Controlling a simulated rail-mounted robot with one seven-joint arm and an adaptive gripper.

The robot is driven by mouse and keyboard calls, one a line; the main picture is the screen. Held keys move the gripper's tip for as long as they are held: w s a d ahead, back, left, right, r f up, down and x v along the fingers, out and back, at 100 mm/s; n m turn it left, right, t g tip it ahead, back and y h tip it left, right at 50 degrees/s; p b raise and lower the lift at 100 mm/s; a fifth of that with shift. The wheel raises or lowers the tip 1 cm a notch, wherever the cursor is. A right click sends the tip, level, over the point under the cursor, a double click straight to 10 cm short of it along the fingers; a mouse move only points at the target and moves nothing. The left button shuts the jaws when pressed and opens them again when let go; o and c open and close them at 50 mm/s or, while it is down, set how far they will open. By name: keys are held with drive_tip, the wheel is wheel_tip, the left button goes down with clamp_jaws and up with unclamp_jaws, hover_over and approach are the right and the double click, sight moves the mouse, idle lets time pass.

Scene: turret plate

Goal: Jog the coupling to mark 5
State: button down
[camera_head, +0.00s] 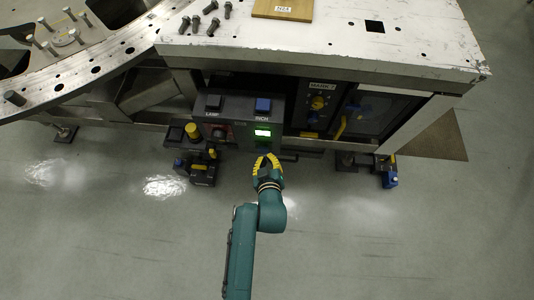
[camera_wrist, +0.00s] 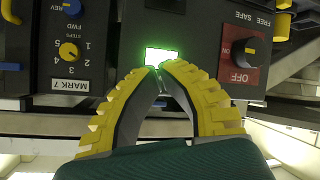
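My gripper (camera_head: 267,156) is in front of the dark control panel, just below its lit green display (camera_head: 263,133). In the wrist view its yellow fingertips (camera_wrist: 160,69) come together, empty, close to the glowing display (camera_wrist: 161,56); contact is unclear. The panel has a black LAMP button (camera_head: 213,102) and a blue INCH button (camera_head: 263,105). The MARK 7 panel (camera_head: 322,86) has a yellow STEPS knob (camera_wrist: 68,51) numbered 1 to 5, and a blue REV/FWD knob (camera_wrist: 72,6). A dark knob (camera_wrist: 251,50) sits on a red ON/OFF plate. I cannot identify the coupling.
The turret plate (camera_head: 97,72) curves at upper left with upright pins. A scratched metal table top (camera_head: 330,40) overhangs the panels, holding loose bolts (camera_head: 208,10) and a wooden board (camera_head: 284,8). Black fixtures with yellow parts (camera_head: 200,172) stand on the floor. Floor at lower right is clear.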

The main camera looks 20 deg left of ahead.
drive_tip(key=g+b, duration=0.1)
drive_tip(key=b, duration=0.8)
approach(263, 150)
drive_tip(key=s+a+f, duration=0.1)
drive_tip(key=s+f, duration=0.4)
drive_tip(key=f, duration=0.3)
drive_tip(key=shift+w+a+n+y, duration=0.1)
drive_tip(key=shift+a+n+y, duration=0.05)
drive_tip(key=shift+n+y, duration=0.2)
drive_tip(key=w+a+b, duration=0.2)
drive_tip(key=w+b, duration=0.3)
drive_tip(key=w, duration=0.3)
drive_tip(key=shift+w+b, duration=0.3)
drive_tip(key=shift+b, duration=0.1)
drive_tip(key=shift+a, duration=0.1)
